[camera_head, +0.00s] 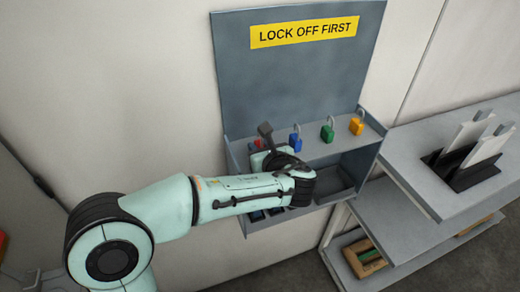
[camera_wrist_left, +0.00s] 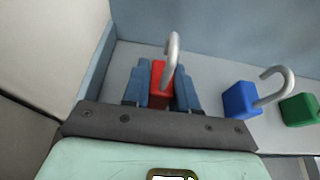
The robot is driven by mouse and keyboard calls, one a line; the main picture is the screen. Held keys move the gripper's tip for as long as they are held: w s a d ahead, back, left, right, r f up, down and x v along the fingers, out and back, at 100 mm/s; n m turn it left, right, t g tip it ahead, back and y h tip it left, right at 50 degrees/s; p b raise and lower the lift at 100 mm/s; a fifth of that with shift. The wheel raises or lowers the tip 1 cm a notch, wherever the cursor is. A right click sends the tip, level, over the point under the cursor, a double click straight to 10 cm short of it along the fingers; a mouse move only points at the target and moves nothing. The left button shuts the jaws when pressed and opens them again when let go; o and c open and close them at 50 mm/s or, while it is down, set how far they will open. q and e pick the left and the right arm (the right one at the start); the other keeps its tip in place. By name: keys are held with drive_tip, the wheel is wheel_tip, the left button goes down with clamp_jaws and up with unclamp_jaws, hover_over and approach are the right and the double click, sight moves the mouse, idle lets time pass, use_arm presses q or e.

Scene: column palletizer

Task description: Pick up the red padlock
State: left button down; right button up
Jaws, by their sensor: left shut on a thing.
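The red padlock (camera_wrist_left: 158,80) stands upright on the shelf in the left wrist view, its silver shackle pointing up. My left gripper (camera_wrist_left: 160,88) is shut on its body, with one blue-grey finger on each side. In the head view only a small part of the red padlock (camera_head: 259,143) shows, and my left gripper (camera_head: 264,148) partly hides it. I cannot tell whether the padlock touches the shelf. My right gripper is not in view.
A blue padlock (camera_head: 295,139), a green padlock (camera_head: 327,134) and a yellow padlock (camera_head: 356,127) stand to the right on the shelf (camera_head: 345,143). A sign (camera_head: 304,31) reads "LOCK OFF FIRST". A grey table (camera_head: 415,160) stands at the right.

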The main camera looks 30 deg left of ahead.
use_arm(q)
wheel_tip(320, 180, up, 19)
drive_tip(key=p, duration=0.3)
drive_tip(key=shift+r+p, duration=0.15)
drive_tip(key=shift+p, duration=0.25)
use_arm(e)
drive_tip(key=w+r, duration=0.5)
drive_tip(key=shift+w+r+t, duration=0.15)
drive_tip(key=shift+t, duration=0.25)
